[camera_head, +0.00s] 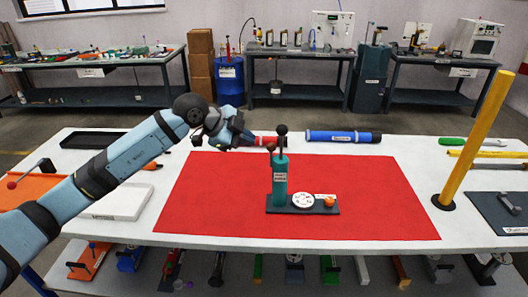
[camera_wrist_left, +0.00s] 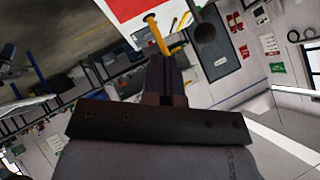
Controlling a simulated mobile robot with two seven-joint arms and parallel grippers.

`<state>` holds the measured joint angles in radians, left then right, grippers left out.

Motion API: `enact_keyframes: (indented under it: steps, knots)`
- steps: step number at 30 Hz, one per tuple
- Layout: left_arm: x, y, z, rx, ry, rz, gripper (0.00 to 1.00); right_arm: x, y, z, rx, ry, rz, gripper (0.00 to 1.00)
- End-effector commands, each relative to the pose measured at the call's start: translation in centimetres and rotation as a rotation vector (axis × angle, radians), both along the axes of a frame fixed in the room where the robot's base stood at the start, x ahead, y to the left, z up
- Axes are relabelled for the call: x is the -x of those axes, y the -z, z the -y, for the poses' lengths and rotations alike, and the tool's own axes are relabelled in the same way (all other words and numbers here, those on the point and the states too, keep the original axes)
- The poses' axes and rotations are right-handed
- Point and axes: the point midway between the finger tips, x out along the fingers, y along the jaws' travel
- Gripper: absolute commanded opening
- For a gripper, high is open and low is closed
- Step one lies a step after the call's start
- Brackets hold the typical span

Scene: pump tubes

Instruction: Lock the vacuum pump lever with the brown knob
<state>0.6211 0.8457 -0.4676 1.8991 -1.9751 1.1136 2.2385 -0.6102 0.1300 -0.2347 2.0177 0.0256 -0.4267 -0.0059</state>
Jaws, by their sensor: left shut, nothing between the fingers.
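The teal vacuum pump (camera_head: 280,182) stands upright on its dark base on the red mat (camera_head: 215,200). A black ball knob (camera_head: 282,130) tops it, and a smaller dark reddish-brown knob (camera_head: 271,147) shows at its upper left. My left gripper (camera_head: 262,143) reaches in from the left near the pump's top, close to the smaller knob; I cannot tell whether they touch. In the left wrist view its fingers (camera_wrist_left: 171,68) are shut and empty. A dark round knob (camera_wrist_left: 205,35) appears beyond and right of the fingertips. My right gripper is not in view.
A white dial (camera_head: 302,200) and an orange knob (camera_head: 330,202) sit on the pump's base. A blue tube (camera_head: 343,136) lies behind the mat. A yellow post (camera_head: 475,140) stands at the right. The red mat around the pump is otherwise clear.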

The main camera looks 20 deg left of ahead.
Motion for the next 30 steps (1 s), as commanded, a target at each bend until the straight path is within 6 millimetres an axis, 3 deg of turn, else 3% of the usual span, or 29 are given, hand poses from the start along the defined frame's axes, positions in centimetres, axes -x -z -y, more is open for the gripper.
enact_keyframes:
  steps: [3,7,11,24,30]
  knots:
    - [-1.1,-1.6,-3.3,-0.083,-0.136,-0.006,0.0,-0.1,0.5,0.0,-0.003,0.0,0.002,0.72]
    - [-1.7,-2.1,-4.4,-0.107,-0.194,-0.011,0.0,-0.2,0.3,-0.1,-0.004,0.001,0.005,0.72]
    - [-2.6,-1.3,-4.0,-0.106,-0.196,-0.013,0.0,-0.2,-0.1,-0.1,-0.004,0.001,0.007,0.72]
    - [-8.5,4.9,-1.1,-0.105,-0.193,-0.012,0.0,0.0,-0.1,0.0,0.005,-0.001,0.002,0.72]
    - [-10.1,6.6,-0.3,-0.104,-0.193,-0.011,0.0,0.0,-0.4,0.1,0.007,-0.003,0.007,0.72]
